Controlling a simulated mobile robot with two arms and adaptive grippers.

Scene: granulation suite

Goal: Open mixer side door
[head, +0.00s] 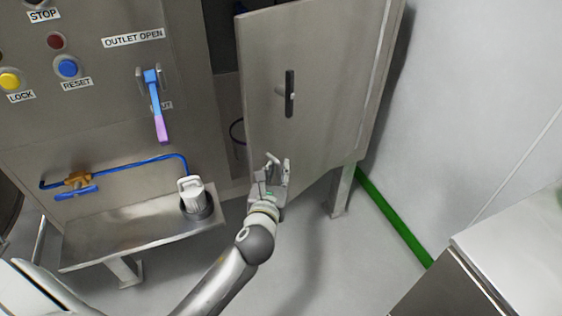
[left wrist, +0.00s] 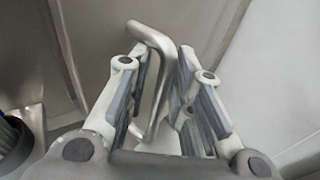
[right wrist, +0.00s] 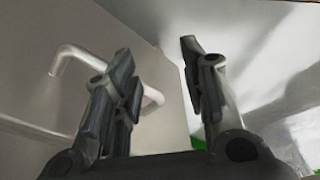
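The mixer side door (head: 330,60) is a grey metal panel standing ajar, with a dark gap along its left edge in the head view. It has a dark upright bar handle (head: 290,93). My left gripper (head: 278,165) is low at the door's left part, below that handle. In the left wrist view a bent metal bar (left wrist: 160,80) passes between the fingers of my left gripper (left wrist: 160,75), with slight gaps beside it. My right gripper (right wrist: 160,55) is open; a bent metal bar (right wrist: 100,62) shows behind its left finger. The right gripper is not visible in the head view.
A control panel with a blue and purple lever (head: 156,105) stands left of the door. A steel shelf (head: 120,235) juts out below it with a white container (head: 192,193). A support leg (head: 342,192) stands under the door. A cabinet (head: 510,260) is at lower right; floor between is clear.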

